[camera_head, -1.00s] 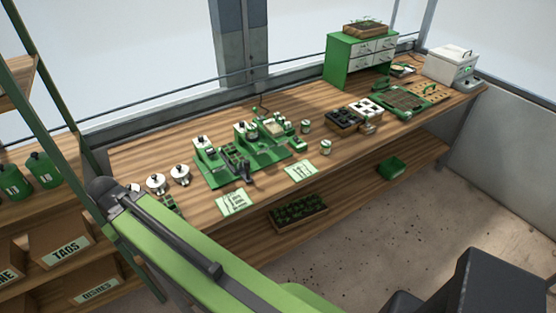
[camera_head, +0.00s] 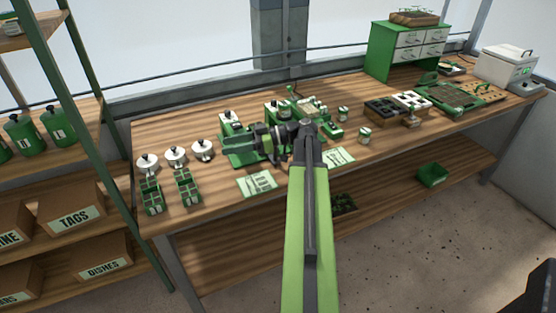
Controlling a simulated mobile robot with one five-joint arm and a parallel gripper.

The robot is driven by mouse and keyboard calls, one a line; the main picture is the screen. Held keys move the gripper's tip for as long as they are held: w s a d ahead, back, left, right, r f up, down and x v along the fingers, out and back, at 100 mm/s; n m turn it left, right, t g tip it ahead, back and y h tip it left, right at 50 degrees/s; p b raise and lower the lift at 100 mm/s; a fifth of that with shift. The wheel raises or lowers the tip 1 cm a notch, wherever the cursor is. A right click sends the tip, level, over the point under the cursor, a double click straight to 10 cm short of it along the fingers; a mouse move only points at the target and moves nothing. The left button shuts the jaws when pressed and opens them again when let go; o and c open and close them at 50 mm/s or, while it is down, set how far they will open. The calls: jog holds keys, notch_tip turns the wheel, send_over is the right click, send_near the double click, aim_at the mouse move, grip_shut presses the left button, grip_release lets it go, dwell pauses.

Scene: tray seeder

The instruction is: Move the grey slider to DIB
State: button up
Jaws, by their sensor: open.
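The green seeder machine (camera_head: 240,161) with white-topped units stands on the wooden bench, left of centre. My green arm reaches up from the bottom, and its wrist bends left over the machine. My gripper (camera_head: 263,142) is small and dark here, in front of the machine; it is open, and I see nothing held in it. I cannot make out the grey slider or the DIB mark; my arm and gripper cover part of the machine. Whether the gripper touches the machine I cannot tell.
White-lidded pots (camera_head: 176,156) and green divided trays (camera_head: 187,188) stand left of the machine. Label cards (camera_head: 257,184) lie along the front edge. Jars (camera_head: 364,135), a black cell tray (camera_head: 381,110) and a green drawer cabinet (camera_head: 379,50) are to the right.

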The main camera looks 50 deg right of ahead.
jog(key=s+d+f+m+t+h+b, duration=0.2)
jog(key=s+d+f+t+h+b, duration=0.1)
jog(key=s+d, duration=0.75)
jog(key=s+d+f+m+t+h+b, duration=0.2)
jog(key=s+d+t+h+b, duration=0.15)
jog(key=s+d, duration=0.75)
jog(key=shift+g+y, duration=0.25)
jog(key=shift+y, duration=0.2)
jog(key=x, duration=1.2)
jog(key=d+x, duration=0.1)
jog(key=x, duration=0.5)
jog(key=shift+w+d+f, duration=0.1)
jog(key=shift+w, duration=0.25)
grip_shut()
jog(key=shift+f, duration=0.1)
